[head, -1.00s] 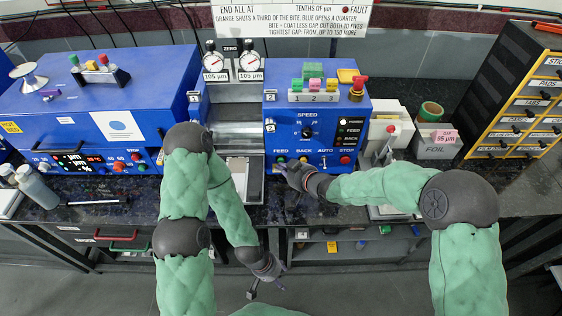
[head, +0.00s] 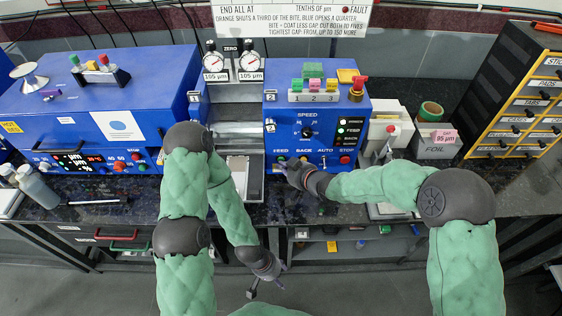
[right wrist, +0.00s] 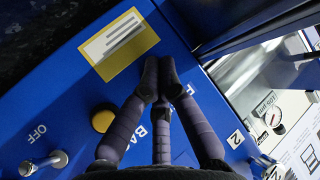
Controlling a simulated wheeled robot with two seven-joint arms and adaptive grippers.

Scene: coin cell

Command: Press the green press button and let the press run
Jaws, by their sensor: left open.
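The blue press (head: 320,110) has a front row of buttons labelled FEED, BACK, AUTO and STOP. The green button by the FEED label is mostly hidden behind my right gripper (head: 283,170). In the right wrist view my right gripper (right wrist: 160,72) has its fingertips together with nothing held, over the panel near the FEED lettering. I cannot tell whether the tips touch the button. A yellow BACK button (right wrist: 103,120) is beside the fingers. A lamp in the FEED row of the status panel (head: 351,130) looks green. My left gripper (head: 268,270) hangs open and empty below the bench front.
Steel rolls (head: 236,130) and a tray (head: 238,168) are left of the panel. A red STOP button (head: 345,160) is at the right end of the row. A red emergency knob (head: 358,84) stands on top. A foil box (head: 438,145) is at the right.

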